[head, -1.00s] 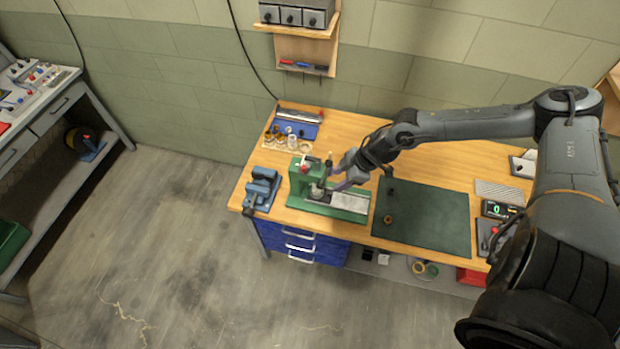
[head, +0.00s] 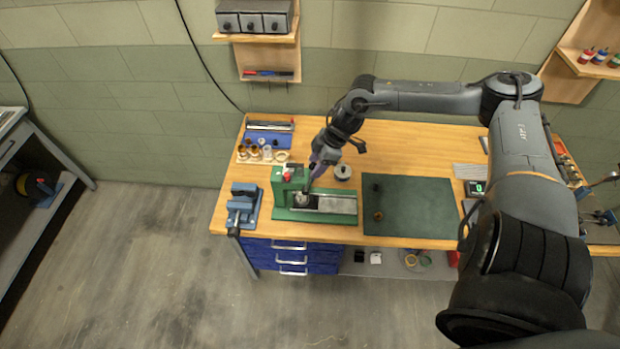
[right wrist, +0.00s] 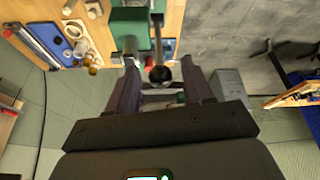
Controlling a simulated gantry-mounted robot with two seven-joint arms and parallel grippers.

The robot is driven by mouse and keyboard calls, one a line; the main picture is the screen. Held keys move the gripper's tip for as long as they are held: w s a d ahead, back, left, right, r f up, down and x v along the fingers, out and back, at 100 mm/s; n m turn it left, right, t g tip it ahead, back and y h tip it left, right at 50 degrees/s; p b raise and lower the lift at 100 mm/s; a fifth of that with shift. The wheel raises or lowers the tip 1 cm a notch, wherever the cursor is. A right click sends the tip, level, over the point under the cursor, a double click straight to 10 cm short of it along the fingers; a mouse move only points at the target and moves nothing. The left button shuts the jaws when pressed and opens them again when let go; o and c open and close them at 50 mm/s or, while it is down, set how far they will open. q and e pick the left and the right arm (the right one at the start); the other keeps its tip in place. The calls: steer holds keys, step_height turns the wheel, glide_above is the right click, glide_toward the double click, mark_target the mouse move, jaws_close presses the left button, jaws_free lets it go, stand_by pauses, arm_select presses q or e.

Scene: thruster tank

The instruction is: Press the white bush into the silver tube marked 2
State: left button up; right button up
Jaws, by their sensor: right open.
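The green press (head: 283,190) stands on the wooden bench, with a small red part on top. A small silver-grey piece (head: 301,200) sits at its working spot; I cannot tell whether it is the tube marked 2. Small gold and white rings and bushes (head: 267,151) stand on a holder at the back left; the white bush cannot be singled out. My right gripper (head: 313,178) is just right of the press head. In the right wrist view, its fingers (right wrist: 160,82) are open around a lever's dark round knob (right wrist: 160,74), with gaps on both sides. My left gripper is out of view.
A blue vise (head: 242,205) stands left of the press. A round grey-topped part (head: 343,172) stands behind the press base. A dark green mat (head: 410,205) lies to the right, mostly clear, with small dark pieces near its left edge. A blue tray (head: 268,136) is at the back.

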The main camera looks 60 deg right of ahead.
mark_target(310, 179)
steer(key=x, duration=0.2)
steer(key=shift+w+a+f, duration=0.15)
steer(key=shift+w+f, duration=0.05)
steer(key=shift+f, duration=0.15)
steer(key=shift+x, duration=1.25)
jaws_close()
steer(key=shift+s+f, duration=0.1)
